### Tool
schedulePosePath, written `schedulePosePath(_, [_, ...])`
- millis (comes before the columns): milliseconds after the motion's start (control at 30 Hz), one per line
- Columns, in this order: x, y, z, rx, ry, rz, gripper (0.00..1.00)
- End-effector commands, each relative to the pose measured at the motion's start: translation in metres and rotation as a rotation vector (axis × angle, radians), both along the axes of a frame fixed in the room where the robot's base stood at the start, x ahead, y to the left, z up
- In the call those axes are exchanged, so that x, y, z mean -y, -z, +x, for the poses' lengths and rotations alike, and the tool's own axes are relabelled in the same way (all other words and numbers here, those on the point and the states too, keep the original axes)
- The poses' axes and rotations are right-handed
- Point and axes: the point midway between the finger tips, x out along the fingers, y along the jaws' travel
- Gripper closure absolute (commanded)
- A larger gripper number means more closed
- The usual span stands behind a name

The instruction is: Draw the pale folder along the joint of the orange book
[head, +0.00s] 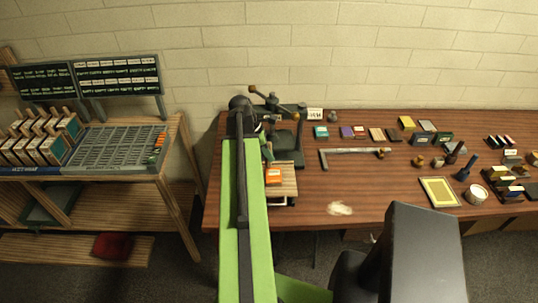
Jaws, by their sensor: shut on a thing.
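The orange book (273,176) lies on a light wooden board (289,184) near the left end of the brown table. My gripper (267,157) is at the far edge of the book, close above it and partly hidden behind my green arm. It is shut on a thin thing, which I take to be the pale folder; the folder itself is too small and covered to make out. I cannot tell whether it touches the book's joint.
A dark press (287,145) stands just behind the board. A metal square (323,160) and a white patch (340,208) lie to the right. Small blocks and a yellow-framed tray (439,192) are further right. A type-case stand (115,150) is at left.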

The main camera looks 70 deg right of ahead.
Motion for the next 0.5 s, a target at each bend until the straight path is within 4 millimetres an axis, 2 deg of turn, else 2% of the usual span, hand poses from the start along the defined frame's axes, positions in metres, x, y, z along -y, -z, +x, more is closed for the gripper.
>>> schedulePosePath(200, [0.0001,0.0057,-0.0003,0.000,0.000,0.000,1.00])
schedulePosePath(500, [-0.0064,0.0024,-0.0031,0.000,0.001,0.000,1.00])
